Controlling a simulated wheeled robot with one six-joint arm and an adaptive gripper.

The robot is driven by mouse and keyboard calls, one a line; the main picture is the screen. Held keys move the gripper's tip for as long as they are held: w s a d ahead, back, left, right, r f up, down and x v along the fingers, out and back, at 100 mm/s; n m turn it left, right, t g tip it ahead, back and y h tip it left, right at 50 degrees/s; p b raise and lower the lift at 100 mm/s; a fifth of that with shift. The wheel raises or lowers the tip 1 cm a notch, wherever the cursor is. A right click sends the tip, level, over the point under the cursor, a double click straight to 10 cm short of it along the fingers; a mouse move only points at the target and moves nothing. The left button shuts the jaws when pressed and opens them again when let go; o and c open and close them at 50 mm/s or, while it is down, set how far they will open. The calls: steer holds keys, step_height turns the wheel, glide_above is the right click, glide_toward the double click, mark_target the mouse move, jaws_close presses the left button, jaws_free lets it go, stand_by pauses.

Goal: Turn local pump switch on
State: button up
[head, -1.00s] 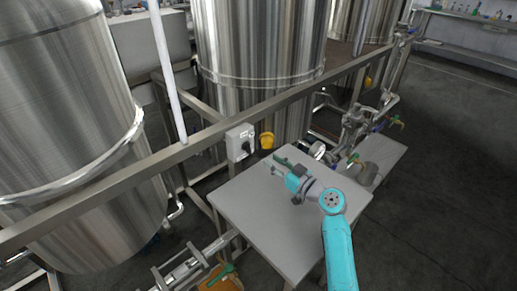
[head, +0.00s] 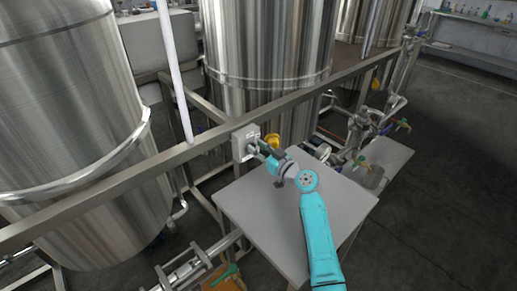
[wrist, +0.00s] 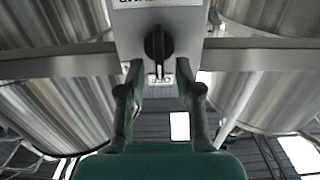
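The local pump switch is a light grey box (head: 240,141) mounted on the metal rail in the head view. In the wrist view its black rotary knob (wrist: 158,43) sits near the top centre, with an OFF label (wrist: 161,80) beside the knob's end. My gripper (head: 257,147) is right at the front of the box in the head view and partly hides the knob there. In the wrist view my gripper (wrist: 158,90) is open, with one finger on each side of the knob's lower end. No contact with the knob shows.
A grey table (head: 250,205) stands below my arm. The metal rail (head: 120,168) runs across behind it. Large steel tanks (head: 75,130) stand behind the rail. Pipes and valves (head: 362,135) are at the right, with open floor (head: 460,150) beyond.

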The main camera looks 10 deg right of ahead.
jaws_close()
steer(key=shift+m, duration=0.4)
steer(key=m, duration=0.3)
steer(key=d+m, duration=0.1)
steer(key=m, duration=0.1)
steer(key=shift+w+f, duration=0.15)
steer(key=shift+w, duration=0.1)
steer(key=m, duration=0.6)
steer(key=shift+w+d+f, duration=0.15)
steer(key=shift+d+f, duration=0.1)
steer(key=shift+f, duration=0.1)
steer(key=shift+m, duration=0.3)
jaws_free()
